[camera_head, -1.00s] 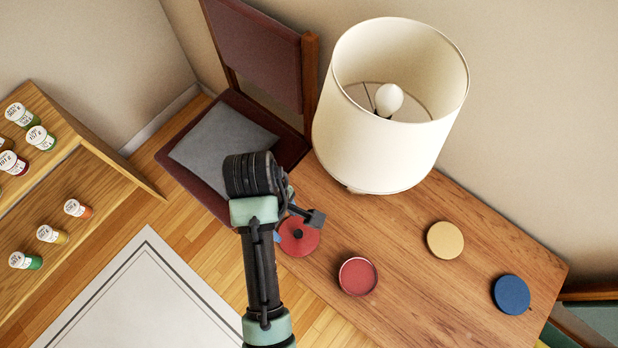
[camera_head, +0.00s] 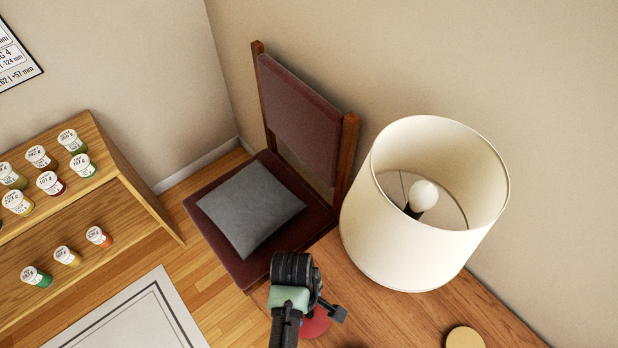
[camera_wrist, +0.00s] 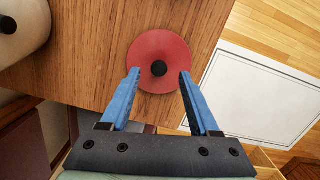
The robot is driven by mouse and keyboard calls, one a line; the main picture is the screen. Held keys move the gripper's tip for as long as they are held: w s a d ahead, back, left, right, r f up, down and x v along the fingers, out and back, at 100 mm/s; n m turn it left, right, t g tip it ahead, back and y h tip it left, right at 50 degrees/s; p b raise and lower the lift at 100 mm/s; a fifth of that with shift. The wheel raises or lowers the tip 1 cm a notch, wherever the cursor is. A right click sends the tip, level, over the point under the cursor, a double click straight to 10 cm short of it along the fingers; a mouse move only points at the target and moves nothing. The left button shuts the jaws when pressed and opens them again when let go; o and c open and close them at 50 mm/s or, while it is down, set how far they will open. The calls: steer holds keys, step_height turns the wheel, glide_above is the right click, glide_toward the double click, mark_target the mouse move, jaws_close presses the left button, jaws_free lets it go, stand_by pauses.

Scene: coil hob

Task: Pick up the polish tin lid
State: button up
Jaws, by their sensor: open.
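The lid is a red round disc with a black knob in its middle, and it lies flat on the wooden table. In the wrist view the lid (camera_wrist: 160,45) sits near the table's edge, with the fingertips of my gripper (camera_wrist: 159,75) on either side of its knob. The blue fingers are spread and hold nothing; I cannot tell how high they are above the lid. In the head view my gripper (camera_head: 335,312) covers much of the lid (camera_head: 317,325), leaving only a red part in sight.
A cream lamp (camera_head: 415,225) stands on the table (camera_head: 375,318) close to the right of my gripper. A chair (camera_head: 300,120) with a grey cushion (camera_head: 250,208) is behind. A yellow disc (camera_head: 464,338) lies farther right. A shelf (camera_head: 110,205) with small jars is at left.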

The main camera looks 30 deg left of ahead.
steer(key=shift+d+f, duration=0.1)
steer(key=shift+f, duration=1.3)
jaws_close()
